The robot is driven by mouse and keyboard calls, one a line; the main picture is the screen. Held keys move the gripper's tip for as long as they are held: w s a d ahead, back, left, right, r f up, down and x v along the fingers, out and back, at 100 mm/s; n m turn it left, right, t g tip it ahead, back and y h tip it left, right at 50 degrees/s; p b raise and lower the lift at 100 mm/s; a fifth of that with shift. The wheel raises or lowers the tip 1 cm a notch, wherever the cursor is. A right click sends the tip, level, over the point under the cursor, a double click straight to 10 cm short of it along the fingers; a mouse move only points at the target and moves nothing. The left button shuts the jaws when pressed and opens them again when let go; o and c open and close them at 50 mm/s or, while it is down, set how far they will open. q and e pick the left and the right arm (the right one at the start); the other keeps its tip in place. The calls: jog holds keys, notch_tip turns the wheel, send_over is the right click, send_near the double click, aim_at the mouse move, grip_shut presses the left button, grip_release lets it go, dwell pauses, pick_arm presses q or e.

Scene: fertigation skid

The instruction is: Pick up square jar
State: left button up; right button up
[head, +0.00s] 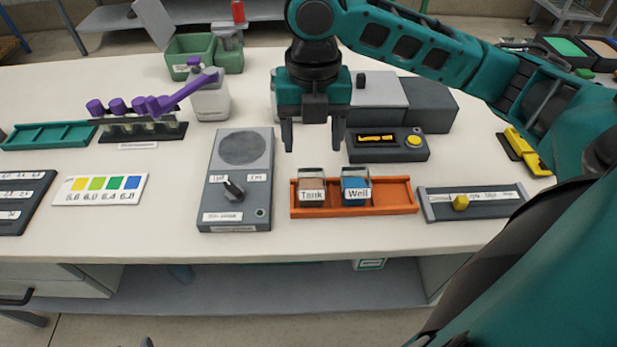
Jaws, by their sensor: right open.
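Two small square jars stand upright side by side in an orange tray (389,196) in the middle of the table. The left jar (311,183) has brownish contents and a label reading "Tank". The right jar (356,184) has blue contents and a label reading "Well". My right gripper (313,148) points down with its fingers apart and nothing between them. In the picture it is just above the "Tank" jar, apart from it; its exact height is hard to tell. My left gripper is not in view.
A grey stirrer-like device (238,185) stands left of the tray, a dark meter (388,145) with a yellow button behind it, and a grey slider panel (471,202) to the right. A colour chart (99,190) lies further left. The tray's right part is empty.

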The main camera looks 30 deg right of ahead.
jog(key=b, duration=0.2)
send_near(311, 185)
jog(key=shift+s+a+f, duration=0.55)
jog(key=shift+s+f, duration=0.15)
jog(key=shift+s, duration=0.2)
jog(key=shift+f, duration=0.7)
notch_tip(311, 185, down, 4)
jog(key=shift+f+b, duration=0.25)
jog(key=shift+b, duration=0.4)
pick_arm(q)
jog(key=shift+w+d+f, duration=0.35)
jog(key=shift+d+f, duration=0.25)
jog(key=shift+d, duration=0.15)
pick_arm(e)
jog(key=shift+c, duration=0.2)
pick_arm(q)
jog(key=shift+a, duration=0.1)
pick_arm(e)
jog(key=c, duration=0.7)
